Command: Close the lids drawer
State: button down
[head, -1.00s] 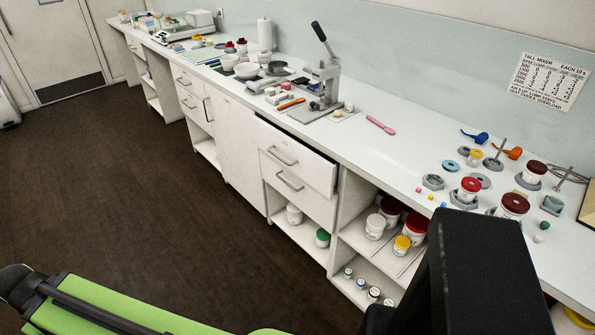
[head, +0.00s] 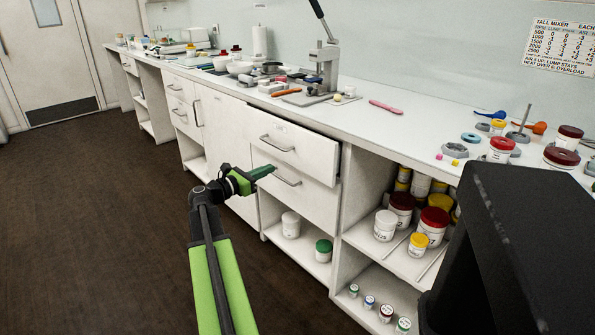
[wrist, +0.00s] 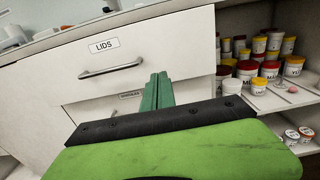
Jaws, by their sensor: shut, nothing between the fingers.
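The lids drawer (head: 291,149) is the upper white drawer under the counter, and its front stands out a little from the cabinet. Its label "LIDS" and its bar handle (wrist: 111,68) show clearly in the wrist view (wrist: 150,50). A second drawer (head: 310,200) lies below it and looks flush. My gripper (head: 273,168) is shut and empty, with its green fingers in front of the drawers. In the wrist view the fingertips (wrist: 158,76) overlap the lower part of the lids drawer front, right of the handle. I cannot tell whether they touch it.
Open shelves with jars (head: 402,205) are to the right of the drawers. A low shelf below holds a white jar (head: 291,225) and a green-lidded jar (head: 323,250). The counter (head: 400,120) above carries a press and tools. The dark floor (head: 100,220) at left is clear.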

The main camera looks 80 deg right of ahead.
aim_at(303, 153)
jog(key=x, duration=1.4)
jog(key=shift+r, duration=0.1)
jog(key=shift+w, duration=0.1)
